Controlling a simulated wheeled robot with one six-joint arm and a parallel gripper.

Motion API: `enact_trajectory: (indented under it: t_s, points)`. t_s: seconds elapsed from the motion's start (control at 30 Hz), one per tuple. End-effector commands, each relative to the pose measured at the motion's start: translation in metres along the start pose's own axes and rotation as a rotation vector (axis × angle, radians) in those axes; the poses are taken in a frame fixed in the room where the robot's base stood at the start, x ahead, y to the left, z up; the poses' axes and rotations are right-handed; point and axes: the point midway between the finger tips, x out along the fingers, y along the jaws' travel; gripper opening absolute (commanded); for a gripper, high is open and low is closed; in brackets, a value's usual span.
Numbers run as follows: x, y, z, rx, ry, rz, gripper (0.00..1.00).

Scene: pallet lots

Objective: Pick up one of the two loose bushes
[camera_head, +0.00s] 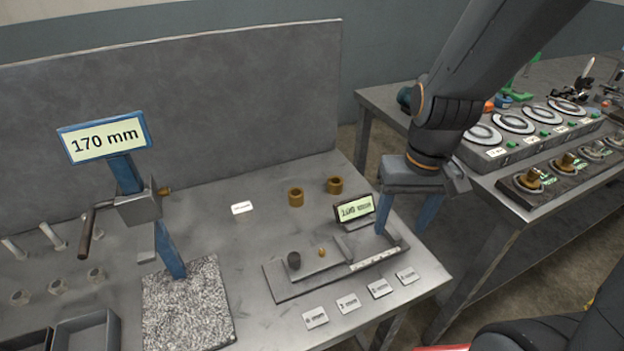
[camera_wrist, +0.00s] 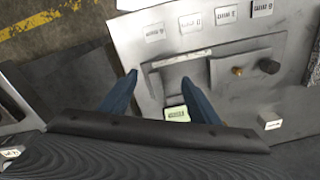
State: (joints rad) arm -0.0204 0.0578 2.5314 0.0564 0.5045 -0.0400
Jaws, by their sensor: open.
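Two loose brass-coloured bushes stand upright on the grey bench, the left bush (camera_head: 296,197) and the right bush (camera_head: 334,185), a small gap apart. They are close to a white label and behind the small fixture with a display. My gripper (camera_head: 408,222) is open and empty, to the right of both bushes, above the right end of the fixture. In the wrist view my two blue fingers (camera_wrist: 158,100) point down over the fixture. I cannot make out the bushes in the wrist view.
The fixture (camera_head: 290,290) carries a display (camera_head: 355,208), a dark cylinder (camera_head: 294,261) and a small brass piece (camera_head: 321,252). Several label cards lie in front. A stand with a "170 mm" sign (camera_head: 105,138) is at left. Another table (camera_head: 480,188) is at right.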

Motion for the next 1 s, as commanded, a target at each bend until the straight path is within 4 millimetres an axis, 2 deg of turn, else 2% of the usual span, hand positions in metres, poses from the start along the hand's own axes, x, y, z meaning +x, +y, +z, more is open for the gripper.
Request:
enact_trajectory:
  t_s: [0.03,0.2,0.33,0.5,0.6,0.77,1.0]
  points:
    - [-0.009,-0.007,-0.010,-0.003,0.015,-0.013,0.56]
    - [-0.021,-0.044,-0.062,-0.047,0.110,-0.059,0.56]
    - [-0.024,-0.070,-0.101,-0.071,0.190,-0.067,0.56]
    - [-0.020,-0.090,-0.139,-0.087,0.277,-0.042,0.56]
    - [-0.017,-0.096,-0.152,-0.091,0.310,-0.022,0.56]
    - [-0.011,-0.099,-0.163,-0.095,0.338,0.004,0.56]
    - [0.012,-0.099,-0.172,-0.094,0.343,0.009,0.56]
